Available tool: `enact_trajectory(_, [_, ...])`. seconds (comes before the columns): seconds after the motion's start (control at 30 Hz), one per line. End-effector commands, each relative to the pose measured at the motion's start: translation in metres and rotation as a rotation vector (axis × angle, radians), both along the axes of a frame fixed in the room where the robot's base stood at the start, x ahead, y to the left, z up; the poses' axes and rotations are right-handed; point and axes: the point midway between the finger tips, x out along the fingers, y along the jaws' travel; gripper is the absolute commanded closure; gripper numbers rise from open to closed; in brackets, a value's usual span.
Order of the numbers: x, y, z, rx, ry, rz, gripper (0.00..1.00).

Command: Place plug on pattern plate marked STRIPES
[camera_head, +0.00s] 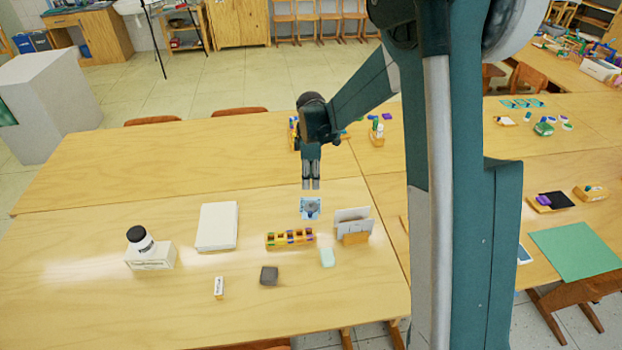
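My gripper (311,184) points down above the table, just behind a small light-blue plate (304,214). Its two fingers are close together, and I cannot tell whether they are open or shut. I see nothing clearly held between them. A small dark grey item lies on the blue plate; it is too small to tell whether it is the plug. No STRIPES marking is readable, so I cannot tell which thing is the pattern plate.
Near the plate are a yellow rack (289,239) with coloured pieces, a card holder (354,238), a pale green block (327,257), a dark block (269,275) and a white book (217,227). The back table half is mostly clear.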

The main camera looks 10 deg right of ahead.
Motion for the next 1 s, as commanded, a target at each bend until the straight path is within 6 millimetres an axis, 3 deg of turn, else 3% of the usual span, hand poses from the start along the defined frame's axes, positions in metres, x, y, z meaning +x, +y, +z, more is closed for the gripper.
enact_trajectory(0.27, [-0.001,-0.001,0.002,0.001,-0.002,-0.005,0.73])
enact_trajectory(0.47, [-0.01,-0.004,0.018,0.003,-0.018,-0.043,0.73])
enact_trajectory(1.0, [-0.068,-0.023,0.103,0.037,-0.12,-0.288,0.73])
